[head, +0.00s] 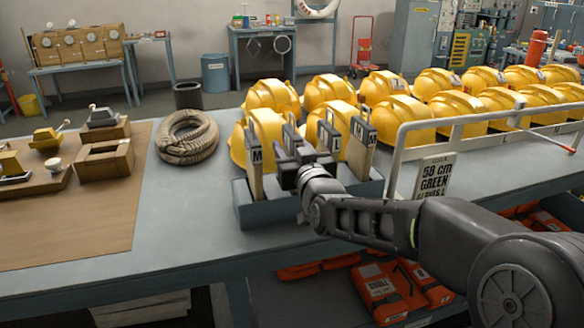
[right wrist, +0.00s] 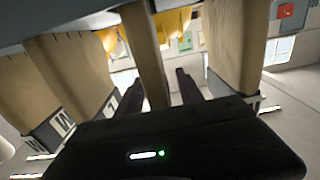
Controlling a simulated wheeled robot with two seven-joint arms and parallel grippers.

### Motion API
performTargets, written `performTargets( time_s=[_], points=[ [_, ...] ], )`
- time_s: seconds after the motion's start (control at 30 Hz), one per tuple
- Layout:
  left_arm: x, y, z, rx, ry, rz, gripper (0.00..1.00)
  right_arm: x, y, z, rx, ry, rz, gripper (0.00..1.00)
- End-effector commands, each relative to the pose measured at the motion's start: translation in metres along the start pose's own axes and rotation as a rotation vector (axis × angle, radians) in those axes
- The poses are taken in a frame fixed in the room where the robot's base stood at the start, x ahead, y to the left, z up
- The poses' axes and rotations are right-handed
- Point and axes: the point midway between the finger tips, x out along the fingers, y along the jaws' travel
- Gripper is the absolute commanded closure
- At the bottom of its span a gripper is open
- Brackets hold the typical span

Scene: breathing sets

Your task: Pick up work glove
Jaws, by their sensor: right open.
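Tan work gloves stand upright in a grey rack (head: 268,216) on the bench, topped with dark clips and size labels. My right gripper (head: 300,150) is over the middle of the rack and partly hides the gloves there. In the right wrist view, my open right gripper (right wrist: 157,92) has one finger on each side of a narrow tan glove (right wrist: 144,50); contact cannot be told. Another glove (right wrist: 240,45) stands to the right. My left gripper is not in view.
Several yellow helmets (head: 273,97) stand behind the rack. A white rail (head: 460,121) with a sign (head: 432,177) is close on the right. The bench front is clear.

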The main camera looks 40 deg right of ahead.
Motion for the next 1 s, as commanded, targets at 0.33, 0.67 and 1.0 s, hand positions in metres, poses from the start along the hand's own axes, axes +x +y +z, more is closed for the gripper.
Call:
performTargets(
  time_s=[0.33, 0.67, 1.0],
  points=[
    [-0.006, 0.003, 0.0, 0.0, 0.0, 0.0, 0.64, 0.023, 0.0, 0.0, 0.0, 0.0, 0.0, 0.56],
    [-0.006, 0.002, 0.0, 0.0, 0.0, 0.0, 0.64, 0.022, 0.0, 0.0, 0.0, 0.0, 0.0, 0.56],
    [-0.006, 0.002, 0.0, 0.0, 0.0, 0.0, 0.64, 0.022, 0.0, 0.0, 0.0, 0.0, 0.0, 0.73]
  ],
)
